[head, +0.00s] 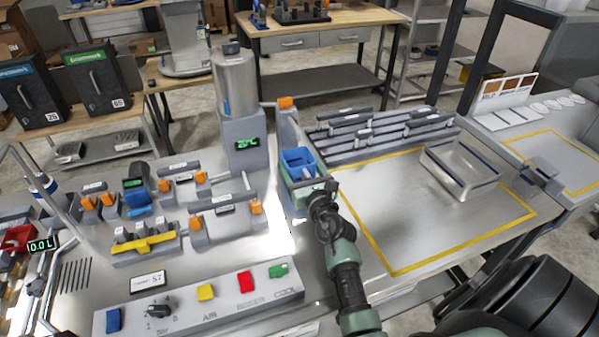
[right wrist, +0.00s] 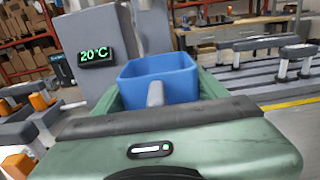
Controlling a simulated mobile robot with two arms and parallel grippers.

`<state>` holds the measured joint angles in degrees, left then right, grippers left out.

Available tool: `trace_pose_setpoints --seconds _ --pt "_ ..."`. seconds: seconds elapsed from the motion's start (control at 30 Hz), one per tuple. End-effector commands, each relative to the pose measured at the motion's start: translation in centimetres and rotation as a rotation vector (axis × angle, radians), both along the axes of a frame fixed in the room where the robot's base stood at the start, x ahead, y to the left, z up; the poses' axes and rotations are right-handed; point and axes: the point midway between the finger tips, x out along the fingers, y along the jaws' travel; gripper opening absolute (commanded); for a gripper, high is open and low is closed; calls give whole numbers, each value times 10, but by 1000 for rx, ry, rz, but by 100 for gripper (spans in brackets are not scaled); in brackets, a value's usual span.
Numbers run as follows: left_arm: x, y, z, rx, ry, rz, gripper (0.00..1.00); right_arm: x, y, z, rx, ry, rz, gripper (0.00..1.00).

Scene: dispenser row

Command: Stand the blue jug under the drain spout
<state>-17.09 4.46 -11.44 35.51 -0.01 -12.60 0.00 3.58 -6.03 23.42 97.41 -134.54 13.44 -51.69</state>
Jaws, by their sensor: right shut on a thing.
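The blue jug (head: 299,160) is upright at the right side of the grey tank stand, just below and in front of an orange-handled valve (head: 286,102) in the head view. That valve sits on a short pipe (head: 268,104) from the tank, which looks like the drain spout; its outlet is not clear. My right gripper (head: 308,187) is shut on the jug from the near side. In the right wrist view the blue jug (right wrist: 158,78) stands beyond my green gripper, with a grey handle-like piece facing me. The jug's base is hidden. My left gripper is not in view.
The steel tank (head: 235,82) stands on a grey block with a 20°C display (head: 247,143). The yellow-outlined area is mostly clear. A button panel (head: 200,304) lies in front.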

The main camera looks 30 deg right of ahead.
Motion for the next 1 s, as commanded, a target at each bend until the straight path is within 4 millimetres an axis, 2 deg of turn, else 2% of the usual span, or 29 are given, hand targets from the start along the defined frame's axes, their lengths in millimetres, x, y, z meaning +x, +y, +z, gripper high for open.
trace_pose_setpoints --seconds 0.27,0.3,0.37,0.4,0.77,0.87,1.0 --pt "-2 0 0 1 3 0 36 0 0 -1 0 -1 0 30" --pt "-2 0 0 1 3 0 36 0 0 -2 0 0 0 75" --pt "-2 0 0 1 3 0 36 0 0 -1 0 0 0 92" --pt "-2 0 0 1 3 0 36 0 0 -1 0 0 0 94" --pt "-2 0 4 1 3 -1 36 -1 0 4 0 0 0 94" --pt "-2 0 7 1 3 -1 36 -13 3 2 -1 2 0 94" --pt "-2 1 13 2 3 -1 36 -40 9 2 -2 5 0 94"
